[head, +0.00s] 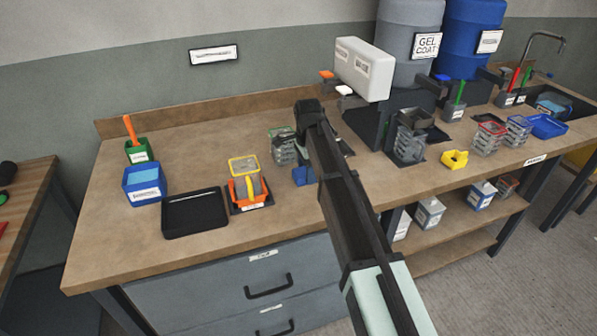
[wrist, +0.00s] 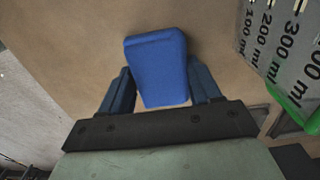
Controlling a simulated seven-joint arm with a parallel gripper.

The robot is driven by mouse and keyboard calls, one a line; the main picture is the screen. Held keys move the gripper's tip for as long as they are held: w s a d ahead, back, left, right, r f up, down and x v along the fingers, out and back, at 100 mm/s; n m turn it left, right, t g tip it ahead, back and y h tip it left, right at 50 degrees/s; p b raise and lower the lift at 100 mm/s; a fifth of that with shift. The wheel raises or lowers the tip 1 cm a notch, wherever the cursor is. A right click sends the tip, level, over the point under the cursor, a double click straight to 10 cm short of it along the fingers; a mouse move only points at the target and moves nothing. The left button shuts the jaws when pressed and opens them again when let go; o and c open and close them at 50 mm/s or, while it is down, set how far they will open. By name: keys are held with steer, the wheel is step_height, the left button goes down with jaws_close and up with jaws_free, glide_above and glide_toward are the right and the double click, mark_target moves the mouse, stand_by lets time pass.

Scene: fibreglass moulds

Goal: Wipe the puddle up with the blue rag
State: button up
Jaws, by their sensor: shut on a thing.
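The blue rag (wrist: 156,62) looks like a thick folded pad in the wrist view. My gripper (wrist: 158,80) is shut on it, with one dark blue finger along each side. In the head view the rag (head: 303,175) shows as a small blue patch at the left of my arm, over the front part of the bench. I cannot tell whether the rag touches the bench top. I cannot make out the puddle in either view; my arm covers part of the bench.
A clear measuring cup with a green rim (wrist: 292,50) stands close on the right in the wrist view. On the bench (head: 115,225), an orange holder (head: 250,190) and black tray (head: 194,212) lie left of my arm. A yellow item (head: 454,160) lies right.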

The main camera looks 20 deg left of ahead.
mark_target(315, 185)
steer(key=shift+w+d, duration=0.6)
steer(key=shift+s+a, duration=0.85)
steer(key=shift+s, duration=0.45)
steer(key=shift+s+a, duration=0.8)
steer(key=shift+s, duration=0.55)
steer(key=shift+s+a, duration=0.85)
steer(key=shift+s, duration=0.45)
steer(key=shift+w+d, duration=3.1)
steer(key=shift+w, duration=0.05)
steer(key=shift+s+a, duration=0.8)
steer(key=shift+s, duration=0.45)
steer(key=shift+s+a, duration=0.75)
steer(key=shift+s, duration=0.55)
steer(key=shift+s+a, duration=0.8)
steer(key=shift+s, duration=0.45)
steer(key=shift+w+d, duration=3)
steer(key=shift+w+d+r, duration=0.15)
steer(key=shift+w, duration=0.05)
step_height(315, 185, up, 8)
